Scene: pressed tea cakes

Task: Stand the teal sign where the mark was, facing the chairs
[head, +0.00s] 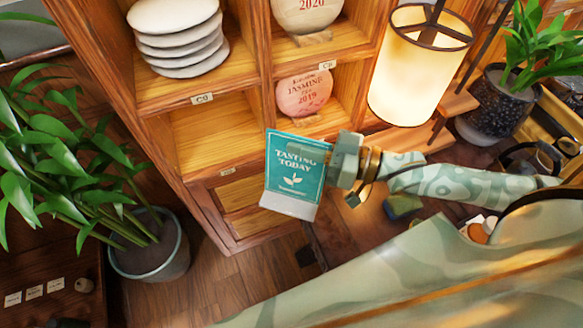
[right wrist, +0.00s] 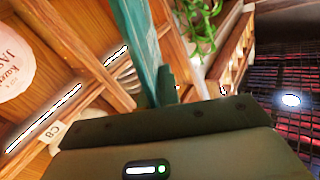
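The teal sign (head: 296,172) reads "TASTING TODAY" with a leaf drawing and has a pale base at its lower edge. My right gripper (head: 332,160) is shut on its right edge and holds it in front of the wooden shelf, slightly tilted in the picture. In the right wrist view the sign (right wrist: 140,45) shows nearly edge-on, rising from the gripper (right wrist: 165,95). The sign's base looks clear of the floor. My left gripper is not in view. I see no chairs and no mark.
A wooden shelf (head: 252,75) holds stacked pale cakes (head: 178,40) and a pink cake (head: 304,95). A lit lamp (head: 420,70) stands to the right. A potted plant (head: 150,250) stands at the left. Bare floor (head: 240,285) shows below the shelf.

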